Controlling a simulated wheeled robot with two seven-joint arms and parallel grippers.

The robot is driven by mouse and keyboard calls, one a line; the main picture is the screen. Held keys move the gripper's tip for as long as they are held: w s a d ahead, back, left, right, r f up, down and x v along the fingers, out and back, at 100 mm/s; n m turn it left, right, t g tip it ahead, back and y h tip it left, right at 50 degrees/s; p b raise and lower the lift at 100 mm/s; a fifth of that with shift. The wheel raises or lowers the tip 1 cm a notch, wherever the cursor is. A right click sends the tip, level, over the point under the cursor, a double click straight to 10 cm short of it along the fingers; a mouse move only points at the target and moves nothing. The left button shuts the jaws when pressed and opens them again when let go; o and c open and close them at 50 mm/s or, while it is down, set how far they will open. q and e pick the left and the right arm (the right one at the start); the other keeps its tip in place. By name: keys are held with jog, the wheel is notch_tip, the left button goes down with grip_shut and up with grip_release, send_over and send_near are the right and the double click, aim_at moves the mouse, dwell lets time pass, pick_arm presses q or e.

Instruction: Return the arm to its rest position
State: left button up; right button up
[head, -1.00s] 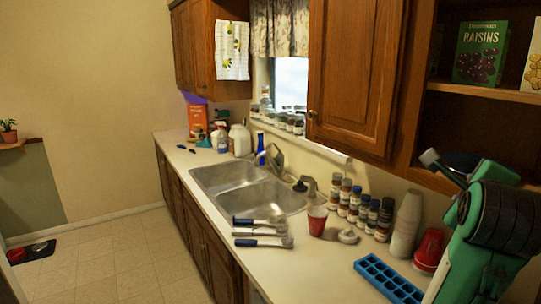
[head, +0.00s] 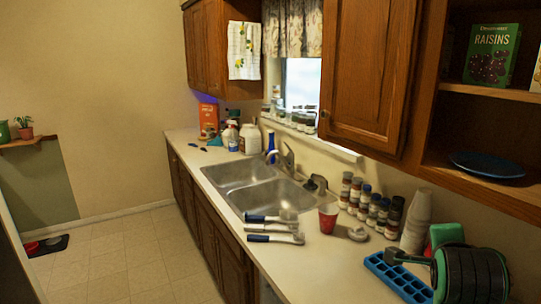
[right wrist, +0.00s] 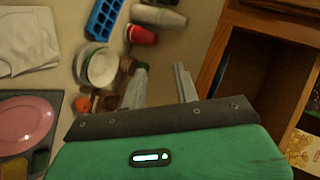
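My right arm shows at the lower right of the head view, with its gripper (head: 408,256) low over the counter beside the blue ice tray (head: 398,279). In the right wrist view the two grey fingers of this gripper (right wrist: 162,84) stand apart with nothing between them. Below the fingers are the counter, a stack of bowls (right wrist: 101,67) and red cups (right wrist: 142,35). My left gripper is in neither view.
A blue plate (head: 487,164) lies in the open cabinet at the upper right, below a raisins box (head: 491,55). Spice jars and stacked white cups (head: 416,222) line the wall. A red cup (head: 328,217) stands by the sink (head: 262,188).

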jog(key=s+a+f+n+g+y, duration=0.1)
jog(key=s+a+f+n, duration=0.1)
jog(key=f+n, duration=0.35)
jog(key=s+a+f+n+g+y, duration=0.1)
jog(key=s+a+f+n, duration=0.15)
jog(key=f, duration=0.65)
jog(key=s+a+f+n+g+y, duration=0.1)
jog(key=s+f+n, duration=0.1)
jog(key=f+n, duration=0.35)
jog(key=s+a+f+n+g+y, duration=0.2)
jog(key=s+a+f+n, duration=0.15)
jog(key=s+f, duration=0.5)
jog(key=s+a+f+n+g+y, duration=0.1)
jog(key=s+a+f+n+g, duration=0.3)
jog(key=s+f, duration=0.45)
notch_tip(320, 180, down, 30)
jog(key=d+n, duration=0.1)
jog(key=n, duration=0.1)
jog(key=s+d+f, duration=0.1)
jog(key=s+f, duration=0.9)
jog(key=s+d+f+g+b, duration=0.1)
jog(key=s+d+f, duration=0.1)
jog(key=s+f, duration=0.7)
notch_tip(320, 180, down, 2)
jog(key=shift+s+d, duration=0.3)
jog(key=shift+s, duration=0.1)
